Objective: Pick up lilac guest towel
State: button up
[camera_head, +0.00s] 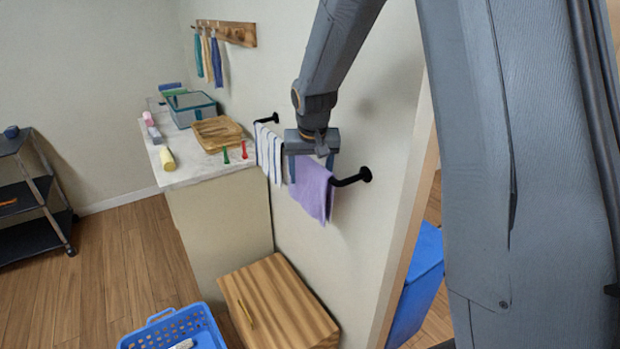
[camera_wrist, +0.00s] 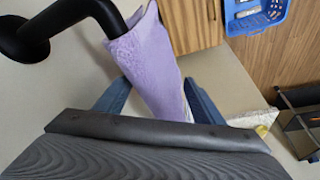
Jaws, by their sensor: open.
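The lilac guest towel (camera_head: 313,190) hangs over a black wall rail (camera_head: 352,178), beside a white-and-blue striped towel (camera_head: 269,153) on the same rail. My gripper (camera_head: 310,178) is at the rail, over the upper left part of the lilac towel in the head view. In the wrist view the lilac towel (camera_wrist: 150,62) hangs from the rail (camera_wrist: 72,16) and runs between the two blue fingers of my gripper (camera_wrist: 158,92). The fingers are apart, with a gap on each side of the cloth. The towel's part behind the gripper is hidden.
A counter (camera_head: 200,168) with a wooden tray (camera_head: 217,133) and a glass-sided box (camera_head: 192,108) stands left of the rail. A wooden cabinet (camera_head: 278,305) and a blue basket (camera_head: 172,330) are below. A door opening and a blue bin (camera_head: 418,282) lie to the right.

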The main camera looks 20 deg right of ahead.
jog(key=shift+f, duration=0.2)
jog(key=shift+d, duration=0.1)
jog(key=c, duration=1.1)
jog(key=shift+r, duration=0.1)
notch_tip(320, 180, up, 12)
jog(key=p, duration=0.8)
grip_shut()
